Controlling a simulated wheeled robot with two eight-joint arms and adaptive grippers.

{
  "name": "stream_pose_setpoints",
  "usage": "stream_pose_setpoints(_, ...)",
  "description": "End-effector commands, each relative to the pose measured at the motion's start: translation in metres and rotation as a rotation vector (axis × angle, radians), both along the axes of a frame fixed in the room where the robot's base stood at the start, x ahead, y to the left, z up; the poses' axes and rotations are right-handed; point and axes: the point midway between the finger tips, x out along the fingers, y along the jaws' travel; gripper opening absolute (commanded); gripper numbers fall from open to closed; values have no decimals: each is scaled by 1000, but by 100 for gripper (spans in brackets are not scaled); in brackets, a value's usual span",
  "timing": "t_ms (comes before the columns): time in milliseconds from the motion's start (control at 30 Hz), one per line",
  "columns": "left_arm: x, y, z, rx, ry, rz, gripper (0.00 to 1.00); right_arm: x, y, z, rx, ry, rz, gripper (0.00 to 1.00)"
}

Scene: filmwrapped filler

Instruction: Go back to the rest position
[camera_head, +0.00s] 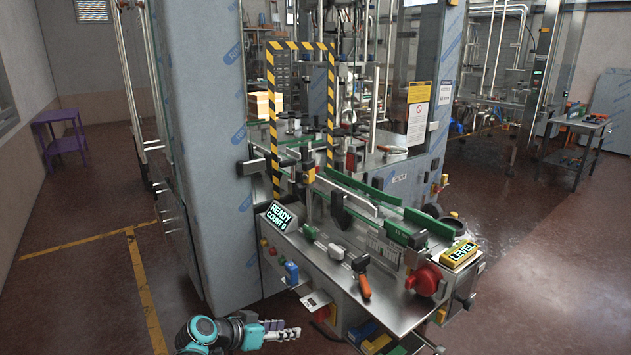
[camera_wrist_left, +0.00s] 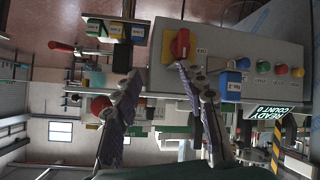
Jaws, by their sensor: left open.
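My left gripper (camera_head: 292,331) is low at the front of the filling machine, with its arm coming in at the bottom of the head view. Its fingers point right, below and left of the machine's front panel. In the left wrist view the gripper (camera_wrist_left: 160,76) has its two fingers spread apart with nothing held between them. It faces a grey control panel (camera_wrist_left: 262,55) with a red rotary knob (camera_wrist_left: 180,44) on a yellow plate and several coloured buttons. My right gripper is not in view.
The machine's steel deck (camera_head: 335,262) stands just above and right of the gripper, with an orange-handled lever (camera_head: 362,284) and red wheel (camera_head: 426,279). A display (camera_head: 280,216) reads READY COUNT 0. A yellow LEVEL box (camera_head: 459,254) sits at right. The left floor (camera_head: 85,290) is clear.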

Motion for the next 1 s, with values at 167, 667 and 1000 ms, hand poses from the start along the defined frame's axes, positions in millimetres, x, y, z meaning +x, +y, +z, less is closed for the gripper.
stream_pose_setpoints(167, -63, 11, 22, 99, 127, 125, 41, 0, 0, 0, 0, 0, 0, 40)
stream_pose_setpoints(667, -224, 79, 25, 325, 257, 536, 41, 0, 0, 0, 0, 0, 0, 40)
stream_pose_setpoints(1000, -246, 95, 20, 355, 248, 617, 41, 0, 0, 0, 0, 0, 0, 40)
